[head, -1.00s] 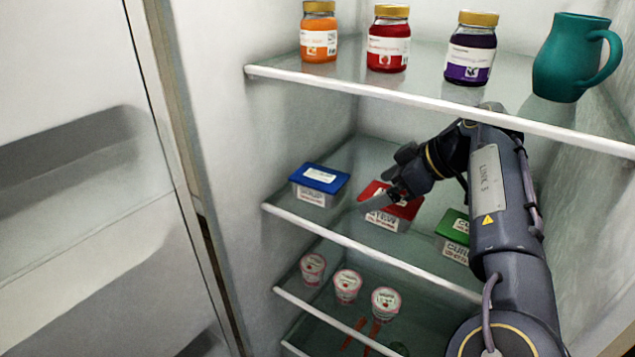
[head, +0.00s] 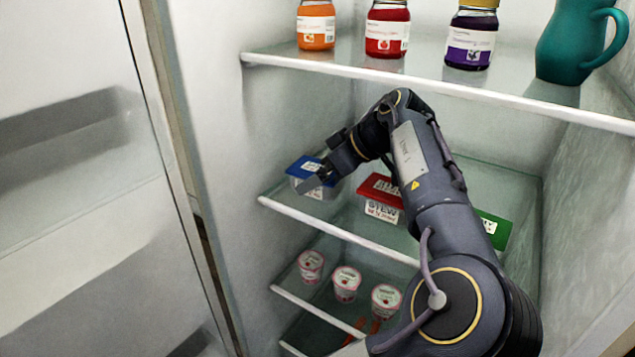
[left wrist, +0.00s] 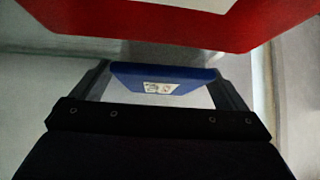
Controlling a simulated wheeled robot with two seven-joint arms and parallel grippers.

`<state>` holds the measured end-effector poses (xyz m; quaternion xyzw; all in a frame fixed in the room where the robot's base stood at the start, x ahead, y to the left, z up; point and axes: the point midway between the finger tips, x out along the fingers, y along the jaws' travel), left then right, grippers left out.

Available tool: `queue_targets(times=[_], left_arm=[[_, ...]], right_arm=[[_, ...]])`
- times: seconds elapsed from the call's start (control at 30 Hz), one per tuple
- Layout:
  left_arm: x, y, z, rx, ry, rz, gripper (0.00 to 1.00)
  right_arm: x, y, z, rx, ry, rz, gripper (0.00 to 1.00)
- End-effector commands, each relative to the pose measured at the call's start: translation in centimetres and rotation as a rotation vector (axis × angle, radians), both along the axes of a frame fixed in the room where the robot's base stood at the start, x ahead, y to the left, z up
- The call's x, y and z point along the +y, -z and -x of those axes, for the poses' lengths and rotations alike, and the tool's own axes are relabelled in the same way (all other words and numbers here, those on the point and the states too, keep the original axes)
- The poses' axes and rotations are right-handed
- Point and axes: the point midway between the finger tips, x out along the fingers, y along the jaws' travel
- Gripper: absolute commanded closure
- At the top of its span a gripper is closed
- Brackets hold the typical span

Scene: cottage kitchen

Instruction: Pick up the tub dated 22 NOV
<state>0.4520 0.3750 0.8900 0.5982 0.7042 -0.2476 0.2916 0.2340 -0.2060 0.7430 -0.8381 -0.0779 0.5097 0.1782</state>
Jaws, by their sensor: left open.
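Three lidded tubs stand on the middle fridge shelf (head: 345,236): a blue-lidded tub (head: 298,168) at left, a red-lidded tub (head: 374,189) in the middle and a green-lidded tub (head: 497,232) at right. The labels are too small to read a date surely; the red tub's front label seems to say STEW. My left gripper (head: 318,181) is open at the blue tub, covering part of it. In the left wrist view the blue lid (left wrist: 190,74) shows between the spread fingers. The red lid (left wrist: 150,32) fills the top. My arm partly hides the green tub.
Jars, including a purple one (head: 470,42), and a teal jug (head: 570,50) stand on the shelf above (head: 440,88). Several small pots (head: 346,283) stand on the shelf below. The fridge door (head: 80,200) is open at left.

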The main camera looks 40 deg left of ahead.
Motion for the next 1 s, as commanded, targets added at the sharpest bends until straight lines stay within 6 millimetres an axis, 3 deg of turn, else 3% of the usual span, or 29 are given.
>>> queue_targets(times=[0.2, 0.6, 1.0], left_arm=[[0.0, 0.0, 0.0, -0.001, 0.001, 0.000, 0.08], [0.0, 0.0, 0.0, -0.001, 0.001, 0.000, 0.60], [0.0, -1.0, 0.0, -0.002, 0.001, -0.001, 0.62]], right_arm=[[0.0, 0.0, 0.0, 0.000, 0.000, 0.000, 0.71], [0.0, 0.0, 0.0, 0.000, 0.000, 0.000, 0.71], [0.0, -0.5, 0.0, 0.000, 0.000, 0.000, 0.71]])
